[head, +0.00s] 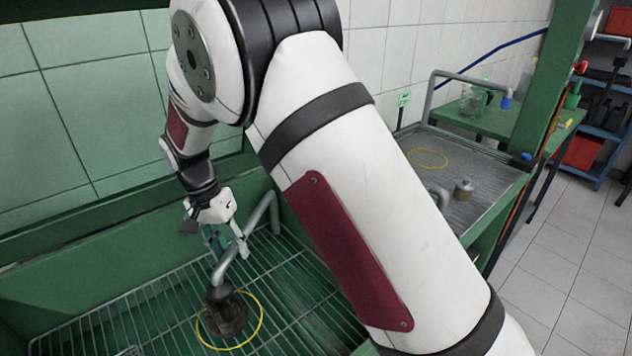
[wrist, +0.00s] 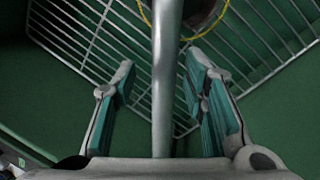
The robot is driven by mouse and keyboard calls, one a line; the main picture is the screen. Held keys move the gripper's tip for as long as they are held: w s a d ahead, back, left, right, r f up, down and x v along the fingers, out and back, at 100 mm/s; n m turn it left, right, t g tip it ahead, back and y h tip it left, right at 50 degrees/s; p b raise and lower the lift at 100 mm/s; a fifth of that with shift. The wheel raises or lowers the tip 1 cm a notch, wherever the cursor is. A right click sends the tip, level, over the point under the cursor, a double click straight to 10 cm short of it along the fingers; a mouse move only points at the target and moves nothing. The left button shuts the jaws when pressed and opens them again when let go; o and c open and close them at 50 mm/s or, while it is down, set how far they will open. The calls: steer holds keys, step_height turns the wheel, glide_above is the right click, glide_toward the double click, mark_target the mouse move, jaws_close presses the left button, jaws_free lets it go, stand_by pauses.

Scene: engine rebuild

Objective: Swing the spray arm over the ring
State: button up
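The spray arm (head: 231,258) is a bent grey pipe over the left green basin. Its lower end reaches to a dark round part (head: 232,318) that sits inside a yellow ring (head: 261,318) on the wire rack. Whether the pipe's end touches the part cannot be told. My gripper (head: 230,244) is at the pipe's middle stretch. In the wrist view the spray arm (wrist: 165,85) runs between my open fingers (wrist: 160,95), with a clear gap on the left and a narrower one on the right. The yellow ring (wrist: 222,17) curves past the pipe's far end.
To the right, a second grey tray (head: 480,165) holds another yellow ring (head: 428,158) and a small metal part (head: 463,190). A second bent pipe (head: 470,74) with a blue tip stands behind it. The green basin wall (head: 60,275) and tiled wall lie close at the left.

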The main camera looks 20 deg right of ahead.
steer(key=s+d+n+t+p, duration=0.2)
steer(key=d+n, duration=0.9)
steer(key=d, duration=1.1)
steer(key=s+a+r, duration=0.1)
steer(key=a+r, duration=0.2)
steer(key=r, duration=1.1)
steer(key=s+d+r+m+p, duration=0.1)
steer(key=s+r+p, duration=0.1)
steer(key=s+r, duration=0.4)
steer(key=shift+d+r+t, duration=0.15)
steer(key=shift+d+t, duration=0.05)
steer(key=shift+t, duration=0.2)
